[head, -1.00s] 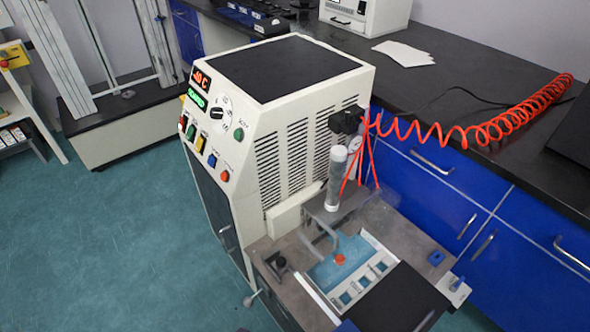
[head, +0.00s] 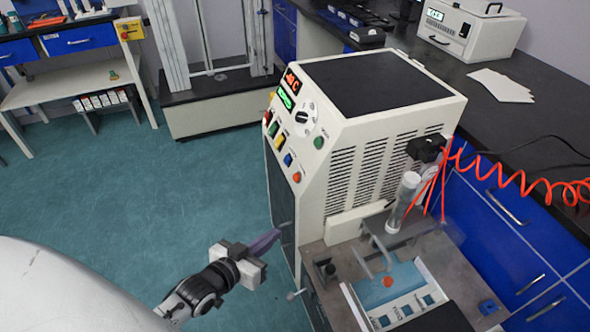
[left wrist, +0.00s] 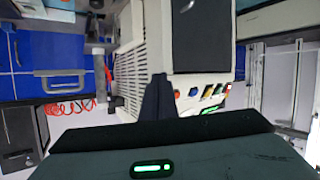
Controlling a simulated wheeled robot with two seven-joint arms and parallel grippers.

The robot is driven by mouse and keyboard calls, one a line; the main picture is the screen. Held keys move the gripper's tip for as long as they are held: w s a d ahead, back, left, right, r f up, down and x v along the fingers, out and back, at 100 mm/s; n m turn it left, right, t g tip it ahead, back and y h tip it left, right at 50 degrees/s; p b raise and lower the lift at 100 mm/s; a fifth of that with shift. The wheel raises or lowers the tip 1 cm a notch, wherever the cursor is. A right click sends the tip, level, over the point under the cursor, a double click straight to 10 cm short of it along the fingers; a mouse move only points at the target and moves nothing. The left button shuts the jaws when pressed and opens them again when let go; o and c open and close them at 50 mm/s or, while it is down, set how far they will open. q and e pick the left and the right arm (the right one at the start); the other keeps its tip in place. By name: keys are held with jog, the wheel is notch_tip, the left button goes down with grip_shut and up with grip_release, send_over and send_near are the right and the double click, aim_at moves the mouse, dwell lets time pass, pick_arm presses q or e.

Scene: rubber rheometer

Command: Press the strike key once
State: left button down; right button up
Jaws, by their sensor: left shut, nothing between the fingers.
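The cream machine (head: 352,150) has a sloped front panel with a column of coloured keys: red (head: 267,117), green (head: 273,129), yellow (head: 280,143), blue (head: 288,159) and orange-red (head: 297,177). Their labels are too small to read, so I cannot tell which is the strike key. My left gripper (head: 278,236) is shut and empty, below and in front of the panel, apart from the keys. In the left wrist view the shut fingers (left wrist: 157,92) point toward the machine, which appears upside down, with the blue key (left wrist: 193,92) just right of them. My right gripper is not in view.
A lit display (head: 287,90), a dial (head: 303,115) and a green knob (head: 318,142) share the panel. A low bench with a blue tray (head: 385,286) and clear tube (head: 403,202) stands at the right. Open floor (head: 190,190) lies left of the machine.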

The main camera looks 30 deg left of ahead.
aim_at(296, 177)
pick_arm(q)
jog(key=w+a+r+n+t+y+p, duration=0.1)
jog(key=w+a+r+t, duration=0.2)
jog(key=w+a+r, duration=0.4)
notch_tip(296, 177, up, 3)
jog(key=a, duration=0.2)
jog(key=shift+w+a+n+p, duration=0.2)
jog(key=shift+a+n+p, duration=0.1)
jog(key=shift+a+n, duration=0.1)
jog(key=w+d+f+b, duration=0.4)
jog(key=w+d+b, duration=0.1)
jog(key=w, duration=0.1)
jog(key=shift+d, duration=0.1)
dwell(0.5)
dwell(1.1)
